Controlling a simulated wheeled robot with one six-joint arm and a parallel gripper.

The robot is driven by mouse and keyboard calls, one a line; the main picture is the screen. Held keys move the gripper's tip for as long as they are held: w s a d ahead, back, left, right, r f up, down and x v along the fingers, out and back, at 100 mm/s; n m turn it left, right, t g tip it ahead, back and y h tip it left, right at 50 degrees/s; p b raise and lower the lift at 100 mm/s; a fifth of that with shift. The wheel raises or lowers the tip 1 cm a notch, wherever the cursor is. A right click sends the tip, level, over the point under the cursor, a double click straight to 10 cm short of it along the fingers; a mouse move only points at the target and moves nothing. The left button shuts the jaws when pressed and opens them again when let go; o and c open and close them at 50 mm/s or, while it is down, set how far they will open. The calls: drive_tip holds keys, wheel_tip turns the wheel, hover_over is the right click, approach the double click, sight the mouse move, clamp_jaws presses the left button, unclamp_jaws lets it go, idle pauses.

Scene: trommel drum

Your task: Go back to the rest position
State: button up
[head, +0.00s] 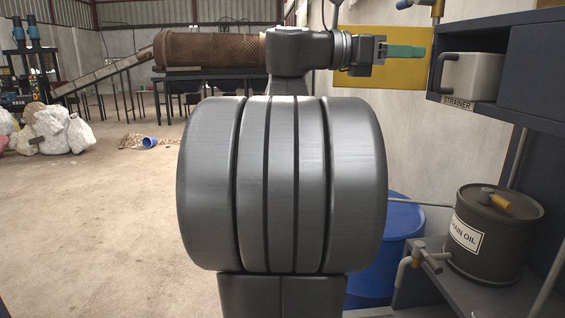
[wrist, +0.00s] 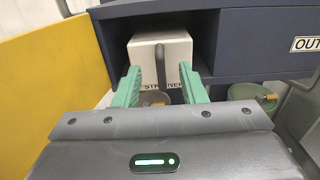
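My gripper (head: 408,52) is stretched out to the right at the top of the head view, in front of a yellow panel. In the wrist view its two green fingers (wrist: 162,92) stand well apart with nothing held between them. Beyond them, a white box labelled STRAINER (wrist: 160,58) with a dark handle sits in an open compartment of a dark blue cabinet. The fingers overlap the box's lower part in the picture but appear apart from it. In the head view the strainer box (head: 472,77) is right of my gripper. My own arm hides the middle of the head view.
The yellow panel (head: 395,72) is close behind my gripper. The dark blue cabinet (head: 530,60) fills the upper right. Below it are a drain oil drum (head: 490,250) on a shelf and a blue barrel (head: 385,255). A rusty trommel drum (head: 210,50) is behind. Floor at left is open.

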sight(440, 55)
drive_tip(key=d, duration=0.2)
drive_tip(key=d+p, duration=0.1)
drive_tip(key=d, duration=0.2)
drive_tip(key=d+r, duration=0.1)
drive_tip(key=d, duration=0.1)
drive_tip(key=shift+w+d+p, duration=0.25)
drive_tip(key=shift+d+p, duration=0.1)
drive_tip(key=shift+w+r+p, duration=0.1)
drive_tip(key=shift+r+p, duration=0.3)
drive_tip(key=shift+r, duration=0.35)
drive_tip(key=a, duration=0.7)
drive_tip(key=shift+s+f+p, duration=0.25)
drive_tip(key=shift+s+p, duration=0.05)
drive_tip(key=shift+p, duration=0.15)
